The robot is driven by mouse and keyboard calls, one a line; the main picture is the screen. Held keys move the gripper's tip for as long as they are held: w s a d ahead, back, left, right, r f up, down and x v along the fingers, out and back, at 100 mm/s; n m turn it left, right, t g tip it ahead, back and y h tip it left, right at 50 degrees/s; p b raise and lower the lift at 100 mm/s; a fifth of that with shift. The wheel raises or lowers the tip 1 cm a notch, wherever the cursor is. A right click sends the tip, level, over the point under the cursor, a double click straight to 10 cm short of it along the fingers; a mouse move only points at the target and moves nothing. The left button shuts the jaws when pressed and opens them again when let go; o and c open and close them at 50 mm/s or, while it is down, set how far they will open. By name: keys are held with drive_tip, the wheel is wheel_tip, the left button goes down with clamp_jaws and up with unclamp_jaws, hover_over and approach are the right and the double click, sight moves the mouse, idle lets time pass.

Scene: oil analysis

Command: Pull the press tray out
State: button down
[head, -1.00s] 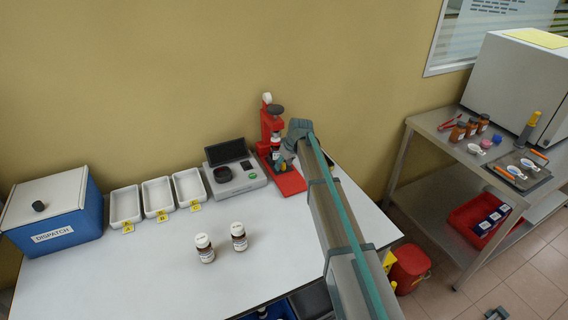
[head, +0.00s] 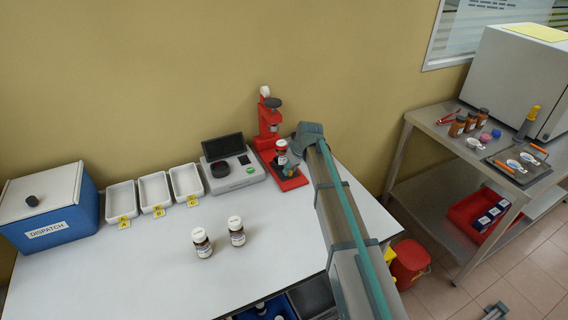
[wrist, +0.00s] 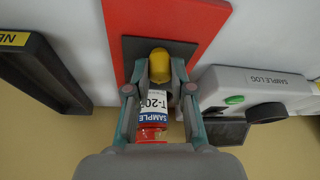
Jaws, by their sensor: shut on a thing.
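The red press (head: 268,122) stands at the back of the white table with its long red base toward the front. Its dark tray (wrist: 133,47) lies over the red base (wrist: 118,20) and has a yellow knob (wrist: 158,64) at its end. My gripper (wrist: 159,82) is shut on this knob. A bottle with a label reading SAMPLE (wrist: 152,112) is upright on the tray by the knob; it also shows in the head view (head: 281,149), in front of the press column. The wrist hides part of the tray.
A sample log device (head: 232,172) stands just left of the press. Farther left are white trays (head: 155,191) and a blue dispatch box (head: 50,205). Two bottles (head: 236,232) stand in front. A black tray (wrist: 45,75) lies on the press's other side.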

drive_tip(key=s, duration=0.1)
drive_tip(key=s+d, duration=0.2)
drive_tip(key=shift+s, duration=0.35)
drive_tip(key=shift+f, duration=0.1)
drive_tip(key=c, duration=1)
unclamp_jaws()
drive_tip(key=v, duration=1.2)
drive_tip(key=shift+w, duration=0.15)
